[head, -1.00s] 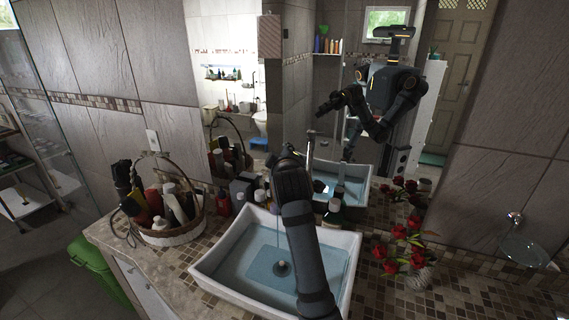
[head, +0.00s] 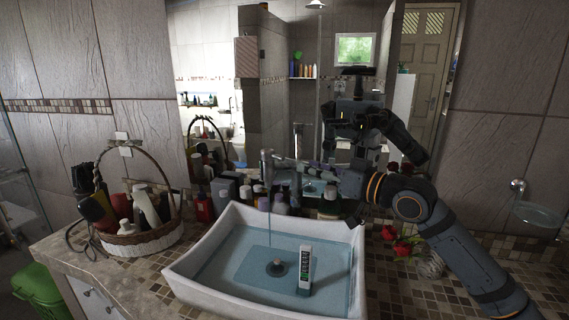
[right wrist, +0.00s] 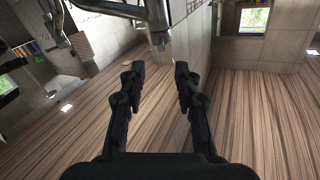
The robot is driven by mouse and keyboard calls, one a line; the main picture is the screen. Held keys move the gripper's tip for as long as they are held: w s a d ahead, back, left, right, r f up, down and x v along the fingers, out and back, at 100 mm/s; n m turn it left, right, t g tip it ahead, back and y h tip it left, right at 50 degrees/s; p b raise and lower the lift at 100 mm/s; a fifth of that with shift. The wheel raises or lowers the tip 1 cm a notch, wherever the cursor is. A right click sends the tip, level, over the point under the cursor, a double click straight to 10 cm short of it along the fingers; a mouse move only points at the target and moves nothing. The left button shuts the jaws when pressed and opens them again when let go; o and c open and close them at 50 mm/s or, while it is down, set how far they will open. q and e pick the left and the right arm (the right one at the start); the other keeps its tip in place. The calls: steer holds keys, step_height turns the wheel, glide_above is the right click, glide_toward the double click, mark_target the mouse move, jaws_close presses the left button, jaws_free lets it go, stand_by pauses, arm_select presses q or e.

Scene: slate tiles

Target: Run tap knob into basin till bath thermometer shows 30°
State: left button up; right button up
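The white square basin (head: 205,250) holds shallow bluish water with a round drain in it. The chrome tap (head: 265,170) stands behind the basin, and a thin stream falls from it into the water. My right gripper (head: 285,163) is just right of the tap's upper part; contact with the knob cannot be told. In the right wrist view its fingers (right wrist: 160,69) are apart and empty, with chrome metal beyond the tips. My left gripper is out of view.
A wicker basket (head: 150,240) of bottles stands left of the basin. Several bottles (head: 225,190) line the back edge below the mirror. Red roses (head: 405,245) in a vase (head: 430,262) stand to the right, under my right arm. A green bin (head: 40,285) is at lower left.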

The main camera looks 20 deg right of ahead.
mark_target(281, 158)
steer(key=p+x, duration=0.4)
steer(key=x, duration=0.5)
steer(key=shift+r, duration=0.15)
steer(key=shift+w+a, duration=0.4)
steer(key=shift+w, duration=0.05)
jaws_close()
